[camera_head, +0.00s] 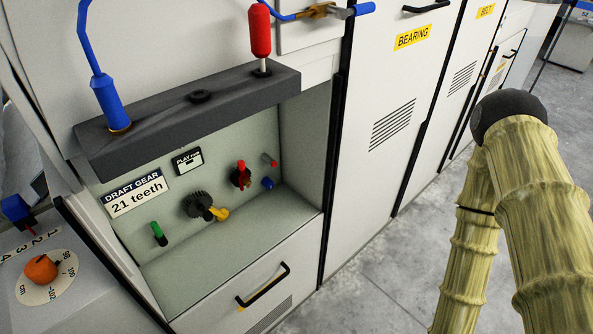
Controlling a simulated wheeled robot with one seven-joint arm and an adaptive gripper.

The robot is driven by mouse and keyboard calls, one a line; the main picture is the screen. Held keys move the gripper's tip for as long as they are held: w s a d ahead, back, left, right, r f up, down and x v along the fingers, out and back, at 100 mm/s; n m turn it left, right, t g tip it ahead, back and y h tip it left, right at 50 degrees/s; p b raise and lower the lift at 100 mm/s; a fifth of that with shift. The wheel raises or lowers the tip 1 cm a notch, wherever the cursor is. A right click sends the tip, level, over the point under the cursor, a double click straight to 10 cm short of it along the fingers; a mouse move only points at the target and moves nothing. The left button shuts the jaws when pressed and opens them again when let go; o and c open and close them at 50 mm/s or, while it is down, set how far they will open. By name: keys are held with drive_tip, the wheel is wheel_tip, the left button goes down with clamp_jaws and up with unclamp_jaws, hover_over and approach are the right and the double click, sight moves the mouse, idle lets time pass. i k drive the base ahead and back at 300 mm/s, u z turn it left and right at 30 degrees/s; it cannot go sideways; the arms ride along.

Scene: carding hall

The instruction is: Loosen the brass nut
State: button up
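I cannot tell for sure which part is the brass nut. A yellow winged piece (219,214) sits against a dark toothed gear (198,204) on the back wall of an open recess. A brass-coloured fitting (318,11) joins the blue line and blue handle at the top. A thin brass-coloured ring (121,130) shows under the blue cylinder (110,102) on the grey ledge. My arm's yellowish, ribbed sleeve fills the right side, well apart from the recess. My gripper does not show in this view.
A red-handled lever (260,32) stands on the dark ledge (190,112) above the recess. Green (158,233), red (240,174) and blue (267,183) knobs flank the gear. An orange dial (41,268) is at left. Cabinet doors and handles line the right; the floor (390,265) is clear.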

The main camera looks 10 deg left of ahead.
sight(247, 183)
drive_tip(key=z, duration=1.1)
drive_tip(key=k, duration=1.05)
drive_tip(key=u, duration=1.45)
drive_tip(key=k, duration=1.15)
drive_tip(key=z, duration=0.95)
drive_tip(key=i, duration=1.35)
drive_tip(key=u, duration=0.75)
drive_tip(key=i, duration=0.7)
drive_tip(key=u, duration=0.65)
